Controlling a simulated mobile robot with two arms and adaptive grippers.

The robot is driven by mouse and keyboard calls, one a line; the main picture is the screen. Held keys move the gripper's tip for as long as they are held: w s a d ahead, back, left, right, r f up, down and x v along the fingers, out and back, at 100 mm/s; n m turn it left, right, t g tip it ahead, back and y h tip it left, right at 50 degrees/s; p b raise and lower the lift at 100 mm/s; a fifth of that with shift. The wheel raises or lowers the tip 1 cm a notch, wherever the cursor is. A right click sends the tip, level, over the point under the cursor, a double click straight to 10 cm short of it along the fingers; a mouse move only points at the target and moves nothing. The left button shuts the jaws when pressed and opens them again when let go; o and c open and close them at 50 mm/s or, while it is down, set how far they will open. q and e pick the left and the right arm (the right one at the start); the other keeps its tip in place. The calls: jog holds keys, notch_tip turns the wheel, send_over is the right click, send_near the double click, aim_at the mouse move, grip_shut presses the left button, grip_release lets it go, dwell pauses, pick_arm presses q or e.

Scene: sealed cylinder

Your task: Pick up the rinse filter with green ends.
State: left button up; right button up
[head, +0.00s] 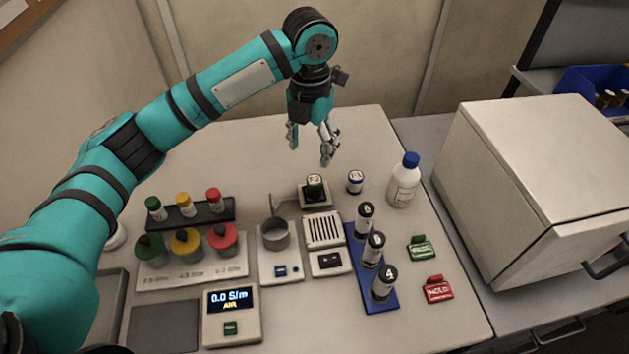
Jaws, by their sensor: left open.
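The small cylinder with a green top (155,208), which looks like the rinse filter with green ends, stands at the left end of a dark rack (205,223). Its lower end is hidden by the rack. A yellow-topped cylinder (185,204) and a red-topped one (214,200) stand to its right in the same rack. My left gripper (311,146) is open and empty, pointing down above the back of the table, well to the right of the green-topped cylinder. My right gripper is not in view.
Jars with green (150,247), yellow and red lids stand in front of the rack. A dark cylinder (315,187) on a small stand is below my left gripper. A blue rack (379,299) holds three black-topped cylinders. A white bottle (404,182) and large box (535,180) are right.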

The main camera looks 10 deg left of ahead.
aim_at(314, 179)
pick_arm(q)
jog(key=f, duration=0.3)
jog(key=f+p, duration=0.1)
jog(key=f, duration=0.2)
jog(key=shift+w+a+f, duration=0.1)
jog(key=shift+w, duration=0.1)
jog(key=shift+f, duration=0.25)
jog(key=f, duration=0.1)
jog(key=f+p, duration=0.1)
jog(key=f, duration=0.1)
jog(key=f+p, duration=0.1)
jog(key=shift+w+d+f, duration=0.2)
jog(key=shift+d+f, duration=0.15)
jog(key=shift+f, duration=0.3)
jog(key=c, duration=1.1)
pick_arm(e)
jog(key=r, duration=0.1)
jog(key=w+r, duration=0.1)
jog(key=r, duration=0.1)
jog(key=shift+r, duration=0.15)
pick_arm(q)
jog(key=shift+r, duration=0.1)
jog(key=shift+c, duration=0.2)
